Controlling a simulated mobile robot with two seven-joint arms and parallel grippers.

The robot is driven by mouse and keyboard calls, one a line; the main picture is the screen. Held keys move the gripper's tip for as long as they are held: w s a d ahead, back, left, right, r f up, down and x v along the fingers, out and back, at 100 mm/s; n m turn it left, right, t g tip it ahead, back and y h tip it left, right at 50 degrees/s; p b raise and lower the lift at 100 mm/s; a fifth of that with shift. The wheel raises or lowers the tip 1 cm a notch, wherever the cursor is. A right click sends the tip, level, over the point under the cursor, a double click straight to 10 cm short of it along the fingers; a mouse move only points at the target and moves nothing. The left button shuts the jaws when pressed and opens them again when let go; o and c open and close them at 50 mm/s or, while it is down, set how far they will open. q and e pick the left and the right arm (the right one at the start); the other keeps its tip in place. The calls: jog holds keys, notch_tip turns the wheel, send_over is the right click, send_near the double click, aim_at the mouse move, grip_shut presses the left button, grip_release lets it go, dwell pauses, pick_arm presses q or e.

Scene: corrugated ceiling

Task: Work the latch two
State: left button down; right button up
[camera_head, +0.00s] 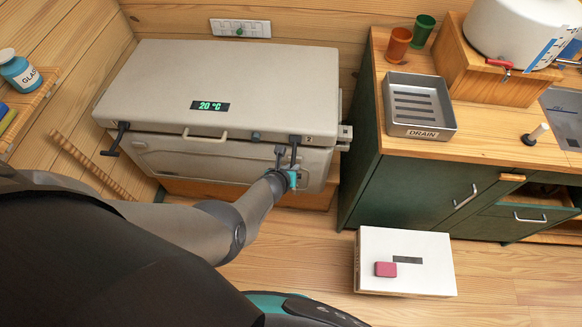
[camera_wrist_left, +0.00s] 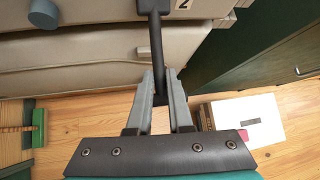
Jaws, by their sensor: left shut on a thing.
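The large beige cooler (camera_head: 220,85) stands against the wall with its lid down and a green "20 °C" display. Latch two (camera_head: 294,148), a dark strap beside a "2" label, hangs at the right of its front. In the left wrist view the latch (camera_wrist_left: 156,45) runs down from its dark mount at the lid to between my fingers. My left gripper (camera_head: 290,173) is shut on its lower part; the fingers (camera_wrist_left: 160,88) partly hide the lower end. Another dark latch (camera_head: 117,140) at the front left slants outward from the cooler. My right gripper is not in view.
A green cabinet (camera_head: 415,190) with a drain tray (camera_head: 450,115) stands close at the right. A white box (camera_head: 405,283) with a pink block (camera_head: 385,269) lies on the floor at front right. A shelf with a blue jar (camera_head: 18,72) is at left.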

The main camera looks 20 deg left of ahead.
pick_arm(q)
jog(key=shift+w+r, duration=0.15)
jog(key=shift+w, duration=0.05)
jog(key=c, duration=0.8)
grip_release()
jog(key=shift+c, duration=0.2)
jog(key=shift+s, duration=0.1)
jog(key=shift+s, duration=0.1)
